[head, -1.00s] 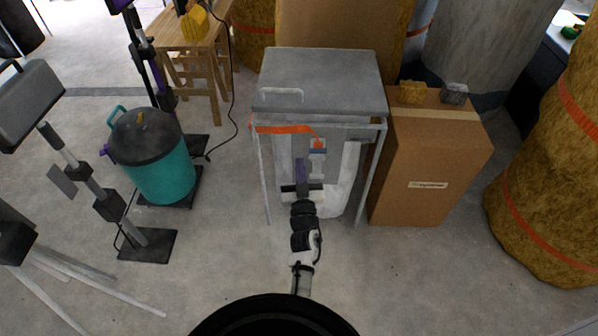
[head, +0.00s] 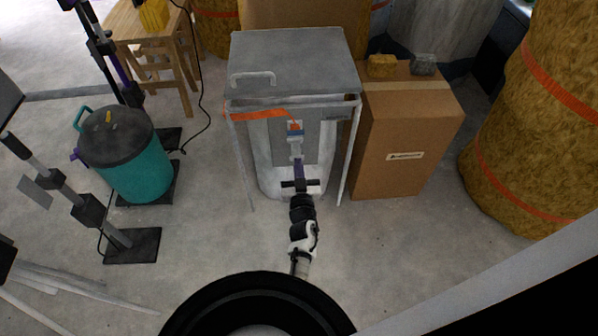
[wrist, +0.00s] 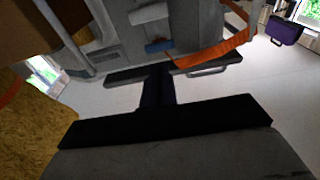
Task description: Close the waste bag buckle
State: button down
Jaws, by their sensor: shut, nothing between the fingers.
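The waste bag (head: 270,180) hangs whitish under the grey lid of a metal stand. An orange strap (head: 262,114) crosses its upper front, and also shows in the wrist view (wrist: 215,52). The buckle's orange part (head: 295,126) sits at the strap's end, with a blue piece (head: 295,136) just below and a pale piece (head: 296,151) under that. In the wrist view the blue piece (wrist: 158,46) and pale piece (wrist: 148,13) show ahead of the fingers. I cannot tell whether the buckle's parts are latched. My gripper (head: 298,162) is shut and empty, just below the pale piece; contact is unclear.
The grey lid (head: 295,65) with a handle tops the stand. A cardboard box (head: 400,140) stands close at its right. A teal bin (head: 135,165) stands at the left, near tripod-like stands. Bare floor lies in front.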

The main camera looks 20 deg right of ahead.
jog(key=w+d+f+b, duration=0.1)
jog(key=w+f+b, duration=0.1)
jog(key=w, duration=0.3)
jog(key=shift+d+f, duration=0.25)
jog(key=shift+f, duration=0.35)
jog(key=shift+f+b, duration=0.1)
jog(key=shift+b, duration=0.2)
